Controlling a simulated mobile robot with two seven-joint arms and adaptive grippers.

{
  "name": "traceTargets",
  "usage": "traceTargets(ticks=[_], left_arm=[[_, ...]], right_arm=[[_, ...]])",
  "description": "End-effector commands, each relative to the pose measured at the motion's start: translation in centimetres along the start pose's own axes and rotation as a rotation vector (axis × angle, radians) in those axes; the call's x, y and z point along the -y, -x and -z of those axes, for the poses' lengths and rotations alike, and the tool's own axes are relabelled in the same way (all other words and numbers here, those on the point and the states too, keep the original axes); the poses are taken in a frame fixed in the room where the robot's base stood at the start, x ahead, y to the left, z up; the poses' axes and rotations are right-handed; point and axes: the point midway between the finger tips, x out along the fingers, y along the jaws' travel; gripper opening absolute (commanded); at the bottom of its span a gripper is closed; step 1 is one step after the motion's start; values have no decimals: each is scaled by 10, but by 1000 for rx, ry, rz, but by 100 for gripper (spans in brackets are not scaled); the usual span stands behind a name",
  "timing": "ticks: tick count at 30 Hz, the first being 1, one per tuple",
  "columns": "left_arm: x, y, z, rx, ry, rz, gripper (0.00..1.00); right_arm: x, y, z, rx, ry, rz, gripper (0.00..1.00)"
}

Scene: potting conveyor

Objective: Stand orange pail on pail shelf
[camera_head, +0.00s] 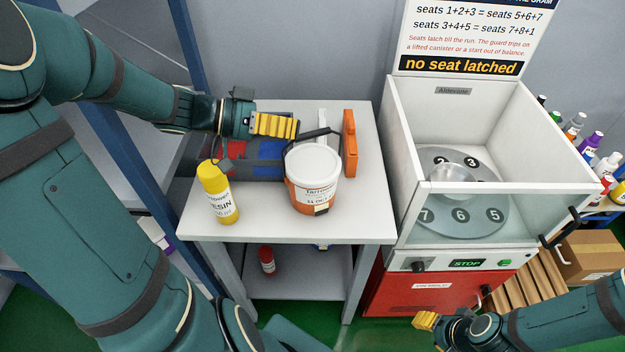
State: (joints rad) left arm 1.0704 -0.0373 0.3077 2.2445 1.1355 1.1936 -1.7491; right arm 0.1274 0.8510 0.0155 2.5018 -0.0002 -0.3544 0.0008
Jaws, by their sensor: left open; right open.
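The orange pail (327,192) stands upright on the white table (360,226). It has a white lid and label, and a dark handle appears raised behind the lid. My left gripper (290,126), with yellow fingers, is open and empty above the back of the table, behind and left of the pail, apart from it. My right gripper (424,320) is open at the bottom, in front of the red cabinet, far from the pail. Which surface is the pail shelf, I cannot tell; a grey lower shelf (300,285) shows under the tabletop.
A yellow resin bottle (218,193) stands left of the pail. A dark case with red and blue patches (262,158) lies behind it; an orange upright item (350,145) stands right. A red can (267,261) is on the lower shelf. A glass-fronted machine (465,217) stands right.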

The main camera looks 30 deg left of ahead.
Motion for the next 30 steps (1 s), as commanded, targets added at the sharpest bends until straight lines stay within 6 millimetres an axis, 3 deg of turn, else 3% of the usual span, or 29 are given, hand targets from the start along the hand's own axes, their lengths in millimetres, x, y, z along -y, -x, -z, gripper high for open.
traceTargets(ticks=[5, 15, 24, 28, 29, 30], left_arm=[[1, -11, -2, 0, 2, -2, 49], [3, -54, -5, 0, 0, -3, 49], [3, -57, -4, 0, 1, 0, 52], [3, -57, -4, 0, 1, -1, 6], [3, -57, -4, 0, 1, 0, 0], [3, -57, -4, 0, 1, -1, 0]], right_arm=[[-1, -2, 0, -1, 0, 0, 47], [-4, -10, 1, -6, 1, 0, 47], [-4, -10, 1, -6, 1, 0, 47], [-4, -10, 1, -6, 1, 0, 47], [-4, -10, 1, -6, 1, 0, 47], [-4, -10, 1, -6, 1, 0, 47]])
